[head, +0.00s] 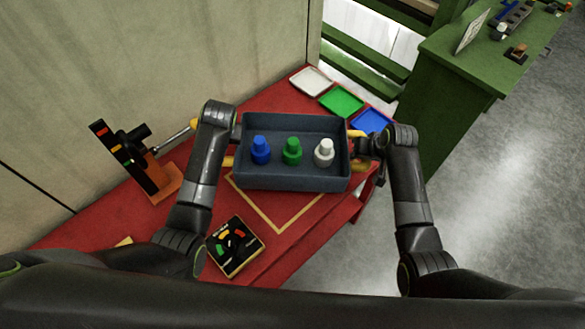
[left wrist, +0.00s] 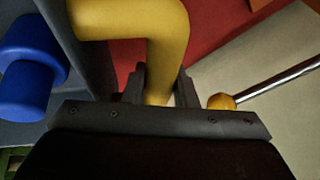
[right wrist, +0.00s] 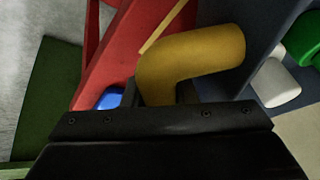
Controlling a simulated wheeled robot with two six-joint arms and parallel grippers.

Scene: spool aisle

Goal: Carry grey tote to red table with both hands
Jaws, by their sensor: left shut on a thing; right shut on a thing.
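The grey tote (head: 292,183) is over the red table (head: 100,222), above the far part of a yellow outline (head: 268,218). I cannot tell whether its base touches the tabletop. It looks about level and holds a blue bottle (head: 260,152), a green bottle (head: 292,153) and a white bottle (head: 323,154). My left gripper (left wrist: 155,88) is shut on the tote's yellow left handle (left wrist: 165,45). My right gripper (right wrist: 160,95) is shut on the yellow right handle (right wrist: 200,60). In the head view my arms partly hide both handles.
White (head: 311,81), green (head: 341,101) and blue (head: 371,121) trays lie along the table's far right. A black-and-orange stand with a lever (head: 155,178) is left of the tote. A dark panel with coloured pieces (head: 234,246) lies in front. A green bench (head: 450,90) stands right.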

